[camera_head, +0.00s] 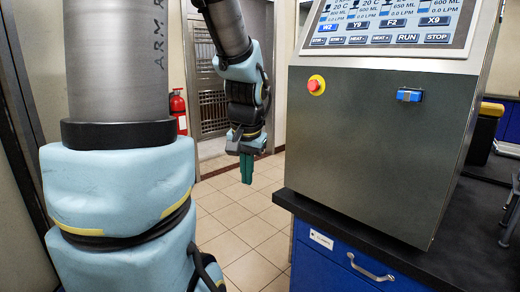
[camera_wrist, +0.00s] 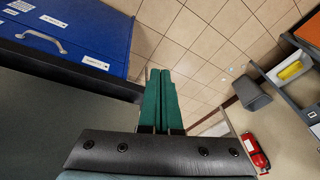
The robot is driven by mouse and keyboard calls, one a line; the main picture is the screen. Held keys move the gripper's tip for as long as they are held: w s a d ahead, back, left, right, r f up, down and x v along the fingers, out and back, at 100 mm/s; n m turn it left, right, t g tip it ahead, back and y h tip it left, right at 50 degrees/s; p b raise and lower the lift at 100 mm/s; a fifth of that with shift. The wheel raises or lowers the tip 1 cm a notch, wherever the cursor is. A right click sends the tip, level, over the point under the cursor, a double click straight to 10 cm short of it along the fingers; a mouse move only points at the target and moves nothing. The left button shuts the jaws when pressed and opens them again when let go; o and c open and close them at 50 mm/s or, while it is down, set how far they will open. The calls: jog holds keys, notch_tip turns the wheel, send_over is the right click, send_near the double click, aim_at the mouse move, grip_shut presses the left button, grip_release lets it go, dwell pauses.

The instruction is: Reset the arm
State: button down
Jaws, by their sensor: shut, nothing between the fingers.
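My gripper (camera_head: 246,168) hangs from my arm near the middle of the head view, pointing down over the tiled floor. Its green fingers are together with nothing between them. It is left of the bioreactor console and apart from it. In the wrist view my gripper (camera_wrist: 160,73) shows its two green fingers side by side, shut and empty, above floor tiles. My arm's large grey and light blue links fill the left of the head view.
The bioreactor console (camera_head: 365,130) with a screen, red button (camera_head: 316,85) and blue switch (camera_head: 410,95) stands on a black bench (camera_head: 300,205) above blue drawers (camera_head: 330,262). A red fire extinguisher (camera_head: 178,112) stands behind. The tiled floor (camera_head: 240,225) below is free.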

jog(key=s+a+f+n+g, duration=0.1)
jog(key=s+a+f+n, duration=0.2)
jog(key=s+f, duration=0.3)
jog(key=shift+s+a+h, duration=0.25)
jog(key=shift+s+h, duration=0.05)
jog(key=shift+s, duration=0.7)
